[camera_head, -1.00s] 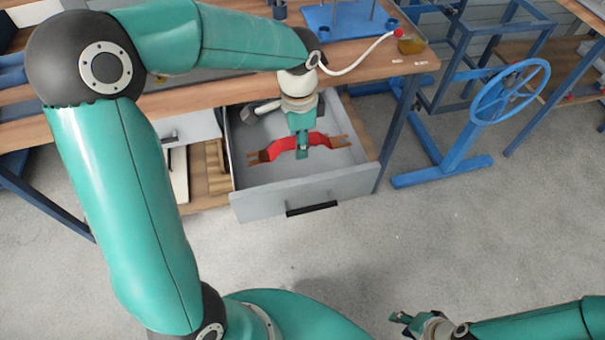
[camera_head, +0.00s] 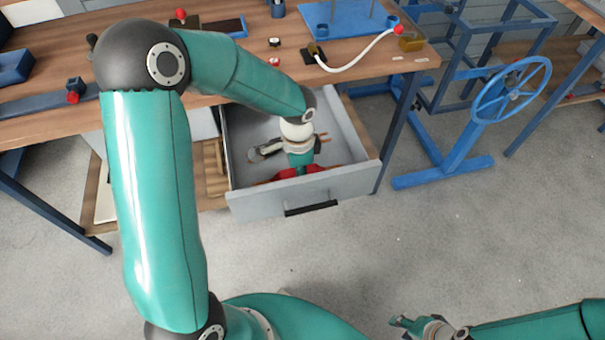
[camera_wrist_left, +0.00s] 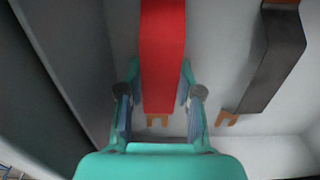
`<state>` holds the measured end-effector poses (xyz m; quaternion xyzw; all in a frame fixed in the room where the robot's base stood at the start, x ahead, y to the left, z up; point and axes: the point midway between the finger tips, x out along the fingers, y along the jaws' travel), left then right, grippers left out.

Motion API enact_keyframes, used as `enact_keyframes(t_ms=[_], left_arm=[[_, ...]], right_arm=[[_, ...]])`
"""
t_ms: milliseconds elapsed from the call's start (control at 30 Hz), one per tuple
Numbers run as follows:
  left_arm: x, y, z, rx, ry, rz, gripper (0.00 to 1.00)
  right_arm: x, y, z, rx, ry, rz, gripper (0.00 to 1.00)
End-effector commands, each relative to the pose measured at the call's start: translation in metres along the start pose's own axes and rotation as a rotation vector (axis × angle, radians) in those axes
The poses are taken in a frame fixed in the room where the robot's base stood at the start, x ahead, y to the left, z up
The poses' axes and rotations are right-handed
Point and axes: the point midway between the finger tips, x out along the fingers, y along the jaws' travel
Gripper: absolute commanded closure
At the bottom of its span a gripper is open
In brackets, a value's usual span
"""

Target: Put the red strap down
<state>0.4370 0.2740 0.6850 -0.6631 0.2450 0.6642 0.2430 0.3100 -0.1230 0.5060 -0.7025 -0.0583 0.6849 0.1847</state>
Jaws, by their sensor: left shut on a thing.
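The red strap (camera_head: 286,174) is low inside the open grey drawer, partly hidden by my left gripper and the drawer front. In the left wrist view the red strap (camera_wrist_left: 163,50) runs between the two fingers, its copper forked end (camera_wrist_left: 157,121) towards my palm. My left gripper (camera_head: 300,168), also in the wrist view (camera_wrist_left: 161,85), is shut on the strap. Whether the strap touches the drawer floor I cannot tell. My right gripper (camera_head: 398,322) is at the bottom of the head view, away from the drawer and small; its finger gap is unclear.
The drawer (camera_head: 350,181) stands pulled out under the wooden bench (camera_head: 230,62). A dark strap (camera_wrist_left: 275,60) with copper ends lies beside the red one in the drawer. A blue stand with a handwheel (camera_head: 510,90) is to the right. The grey floor in front is clear.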

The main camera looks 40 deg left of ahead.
Motion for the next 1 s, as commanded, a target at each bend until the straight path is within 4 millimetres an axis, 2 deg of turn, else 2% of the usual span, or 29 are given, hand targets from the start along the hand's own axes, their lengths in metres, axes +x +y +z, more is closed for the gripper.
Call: enact_keyframes(t_ms=[167,200,333,733,867,1000], left_arm=[[0.002,0.0,0.0,0.001,0.0,0.0,1.0],[0.002,0.0,0.0,0.001,0.0,0.0,0.62],[0.001,0.0,-0.001,0.001,0.0,0.0,0.41],[-0.004,0.0,-0.001,0.001,0.001,-0.001,0.4],[-0.019,0.0,-0.002,0.001,0.002,-0.003,0.4],[-0.045,-0.001,-0.002,0.001,0.003,-0.004,0.4]], right_arm=[[0.002,0.001,0.0,0.0,0.0,0.0,0.6],[0.002,0.001,0.0,0.0,0.0,0.0,0.6],[0.001,0.001,0.0,0.0,0.0,0.0,0.6],[-0.002,-0.001,0.0,0.0,0.0,0.0,0.6],[-0.004,-0.002,0.0,0.0,0.0,0.0,0.6],[-0.009,-0.003,0.0,0.0,0.0,0.0,0.6]])
